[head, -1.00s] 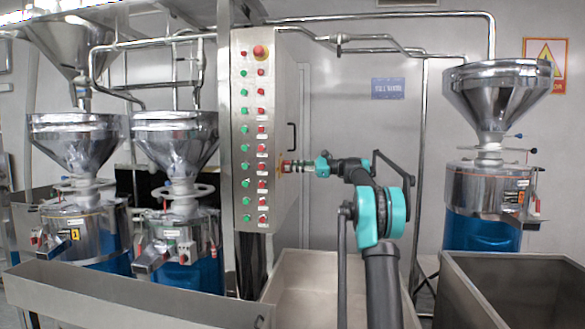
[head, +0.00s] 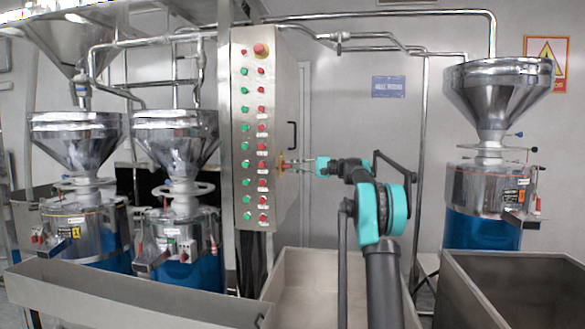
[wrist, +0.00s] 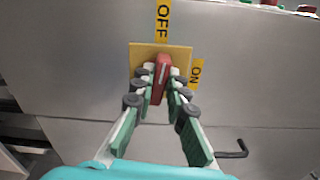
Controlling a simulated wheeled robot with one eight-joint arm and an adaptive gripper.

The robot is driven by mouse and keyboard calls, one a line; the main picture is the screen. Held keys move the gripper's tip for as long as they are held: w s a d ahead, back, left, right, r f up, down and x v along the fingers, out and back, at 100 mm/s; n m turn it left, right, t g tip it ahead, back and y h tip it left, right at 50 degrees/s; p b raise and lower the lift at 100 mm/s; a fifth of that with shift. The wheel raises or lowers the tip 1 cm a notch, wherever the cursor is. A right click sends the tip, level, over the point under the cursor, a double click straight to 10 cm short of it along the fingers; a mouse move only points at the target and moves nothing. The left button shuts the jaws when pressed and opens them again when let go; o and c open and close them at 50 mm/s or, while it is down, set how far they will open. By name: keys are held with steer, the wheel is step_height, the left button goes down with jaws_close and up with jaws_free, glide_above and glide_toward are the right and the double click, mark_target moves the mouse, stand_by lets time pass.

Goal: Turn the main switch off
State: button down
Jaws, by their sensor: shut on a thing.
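The main switch is a red handle (wrist: 160,80) on a yellow plate (wrist: 143,56) in the wrist view. An OFF label (wrist: 163,22) is above the plate and an ON label (wrist: 196,73) is to its right. The handle stands nearly upright in the picture, its white line pointing up towards OFF with a slight lean to the right. My gripper (wrist: 163,73) is shut on the handle, one finger on each side. In the head view my gripper (head: 297,165) reaches the right side face of the control cabinet (head: 284,105). The fingers partly hide the handle and plate.
The cabinet front carries rows of green and red buttons and a red emergency knob (head: 261,50). A black door handle (head: 292,135) sits above my gripper. Steel grinders (head: 180,175) stand left, another grinder (head: 487,185) right. Steel troughs (head: 510,262) lie in front.

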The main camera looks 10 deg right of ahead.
steer(key=shift+f+n, duration=0.1)
steer(key=shift+n, duration=0.7)
steer(key=c, duration=1.5)
jaws_free()
steer(key=shift+c, duration=0.2)
steer(key=v, duration=1.2)
steer(key=shift+s, duration=0.1)
